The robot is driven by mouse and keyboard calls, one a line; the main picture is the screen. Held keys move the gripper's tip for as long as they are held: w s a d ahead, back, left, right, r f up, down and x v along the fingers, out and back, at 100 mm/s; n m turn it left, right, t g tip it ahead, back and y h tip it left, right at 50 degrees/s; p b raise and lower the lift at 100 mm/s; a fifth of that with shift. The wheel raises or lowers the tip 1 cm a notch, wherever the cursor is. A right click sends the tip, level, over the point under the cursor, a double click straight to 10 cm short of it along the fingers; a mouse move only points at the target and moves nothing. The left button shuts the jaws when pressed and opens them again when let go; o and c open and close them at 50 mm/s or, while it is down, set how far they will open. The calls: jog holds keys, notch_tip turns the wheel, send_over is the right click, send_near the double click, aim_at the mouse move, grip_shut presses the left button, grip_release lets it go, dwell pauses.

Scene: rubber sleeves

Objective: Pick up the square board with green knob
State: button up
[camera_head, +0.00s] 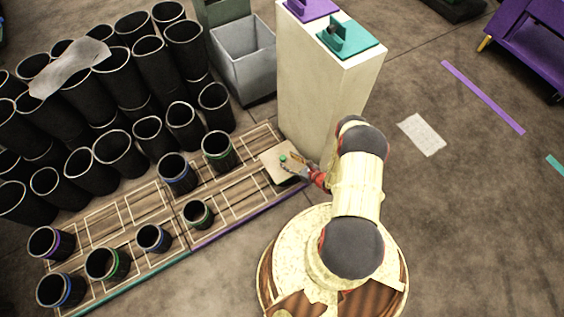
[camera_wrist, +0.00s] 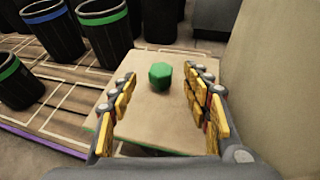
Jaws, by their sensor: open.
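The square board (camera_head: 272,160) is light tan and lies at the right end of the wooden pallet, beside the tall cream block. Its green knob (camera_head: 283,158) stands up from its top. In the wrist view the board (camera_wrist: 155,121) fills the middle, and the green faceted knob (camera_wrist: 160,76) shows between and beyond the fingertips. My gripper (camera_head: 297,163) reaches over the board from the right. In the wrist view my gripper (camera_wrist: 162,84) is open, with yellow-padded fingers on either side of the knob and clear gaps to it.
A tall cream block (camera_head: 318,100) stands close behind the board, with a teal handled piece (camera_head: 350,38) on top. Black sleeves with blue and green bands, such as the green-banded one (camera_head: 218,152), stand on the pallet (camera_head: 235,200) to the left. A grey bin (camera_head: 245,60) stands behind.

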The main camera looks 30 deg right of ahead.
aim_at(285, 159)
jog(key=b+x, duration=0.1)
jog(key=x, duration=0.1)
jog(key=b+x, duration=0.1)
jog(key=x, duration=0.2)
jog(key=shift+f+b, duration=0.3)
jog(key=shift+f, duration=0.1)
jog(key=shift+d, duration=0.1)
jog(key=c, duration=0.3)
grip_shut()
jog(key=shift+r, duration=0.1)
